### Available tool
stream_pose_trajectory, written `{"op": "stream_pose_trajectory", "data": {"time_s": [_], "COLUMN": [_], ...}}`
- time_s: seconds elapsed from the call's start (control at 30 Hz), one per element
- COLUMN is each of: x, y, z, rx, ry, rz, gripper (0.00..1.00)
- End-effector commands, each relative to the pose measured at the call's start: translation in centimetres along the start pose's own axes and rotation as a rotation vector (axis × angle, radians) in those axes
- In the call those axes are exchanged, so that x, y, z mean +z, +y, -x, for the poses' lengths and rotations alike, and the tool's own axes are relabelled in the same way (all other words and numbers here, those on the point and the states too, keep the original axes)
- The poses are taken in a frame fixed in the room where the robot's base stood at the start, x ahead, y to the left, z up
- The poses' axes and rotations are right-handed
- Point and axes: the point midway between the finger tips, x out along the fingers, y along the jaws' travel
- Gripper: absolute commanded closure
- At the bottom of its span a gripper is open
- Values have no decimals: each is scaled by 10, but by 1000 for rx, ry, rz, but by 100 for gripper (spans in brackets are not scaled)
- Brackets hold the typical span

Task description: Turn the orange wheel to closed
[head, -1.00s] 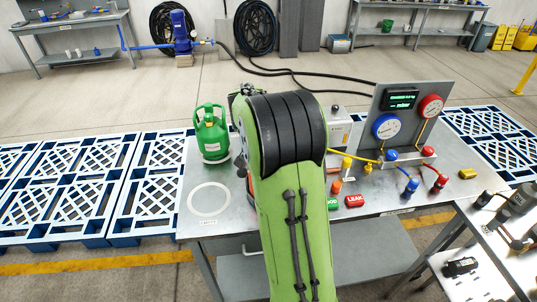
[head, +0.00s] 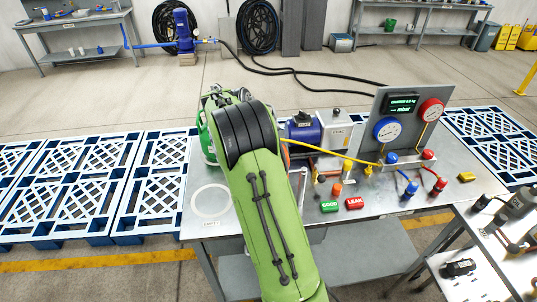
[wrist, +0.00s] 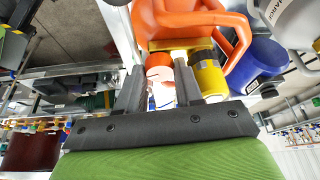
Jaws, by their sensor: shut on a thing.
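The orange wheel (wrist: 185,20) is large at the top of the wrist view, with a curved orange arm reaching down on its right. My gripper (wrist: 160,80) is below it with its two dark fingers pointing up at it. The jaws are shut on the wheel, though the exact contact is hard to see. An orange and white cylinder shows between the fingers, and a yellow cylinder (wrist: 208,75) is just right of them. In the head view my green arm hides the fingers and the wheel.
A green gas cylinder (head: 206,140) is partly behind my arm. A blue motor (head: 303,128) stands right of it, beside a gauge panel (head: 378,105). A yellow hose crosses toward the panel. A white ring (head: 211,200) lies on the bench's left.

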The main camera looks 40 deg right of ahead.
Motion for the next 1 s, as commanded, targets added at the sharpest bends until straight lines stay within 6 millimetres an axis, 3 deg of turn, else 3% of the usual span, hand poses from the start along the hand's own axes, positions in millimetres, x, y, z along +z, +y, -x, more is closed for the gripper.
{"op": "stream_pose_trajectory", "data": {"time_s": [0.4,0.93,0.97,1.0], "x": [-1,-1,-1,-1], "y": [-2,-2,-2,-2], "z": [1,0,0,0], "rx": [67,76,76,76], "ry": [0,1,1,1], "rz": [-167,-189,-189,-188], "gripper": [95,95,63,57]}}
